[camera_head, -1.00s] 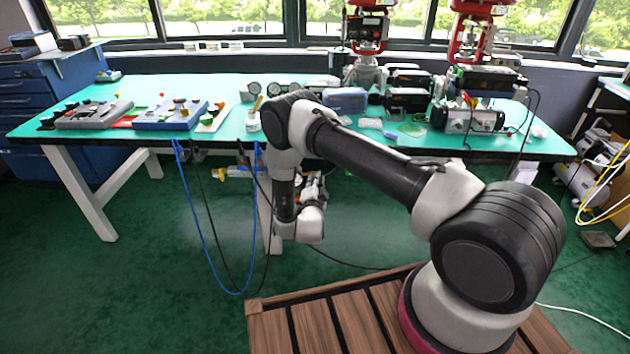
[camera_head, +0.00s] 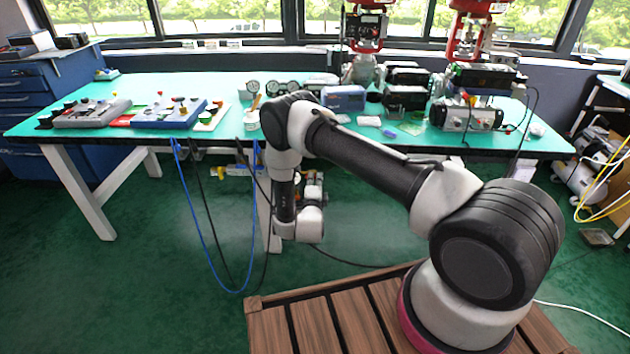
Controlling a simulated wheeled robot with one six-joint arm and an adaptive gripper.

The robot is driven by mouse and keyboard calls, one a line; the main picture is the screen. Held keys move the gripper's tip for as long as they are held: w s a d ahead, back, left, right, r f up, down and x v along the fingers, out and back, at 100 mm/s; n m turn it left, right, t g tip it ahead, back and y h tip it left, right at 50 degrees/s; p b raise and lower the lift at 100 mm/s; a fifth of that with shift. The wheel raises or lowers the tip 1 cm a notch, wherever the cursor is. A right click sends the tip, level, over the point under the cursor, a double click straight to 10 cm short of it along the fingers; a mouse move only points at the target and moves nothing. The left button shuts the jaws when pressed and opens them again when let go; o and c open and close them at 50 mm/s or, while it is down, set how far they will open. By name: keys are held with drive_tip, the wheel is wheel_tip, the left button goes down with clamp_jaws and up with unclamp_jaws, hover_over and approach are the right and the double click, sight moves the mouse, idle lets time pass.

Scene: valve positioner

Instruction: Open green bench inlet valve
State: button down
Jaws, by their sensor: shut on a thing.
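The green bench (camera_head: 225,95) stands across the room ahead. Under its front edge is a row of small fittings with yellow and blue parts (camera_head: 237,170), where the hoses hang. They are too small to tell which part is the inlet valve or how its handle is turned. My arm reaches over to the bench front and bends down, with its wrist (camera_head: 309,223) low before the bench. A grey and black unit shows just behind the wrist; I cannot tell what it is. My gripper's fingers are hidden behind the wrist, so their contact with the valve is not visible.
A blue hose (camera_head: 214,255) and dark hoses hang in loops left of my wrist. Devices and gauges crowd the bench top. White bench legs (camera_head: 82,192) stand at the left. The green floor left of the hoses is clear.

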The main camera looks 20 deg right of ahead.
drive_tip(key=shift+f, duration=0.1)
drive_tip(key=c, duration=1.6)
unclamp_jaws()
drive_tip(key=shift+o, duration=0.2)
drive_tip(key=shift+s, duration=0.1)
drive_tip(key=v, duration=1.2)
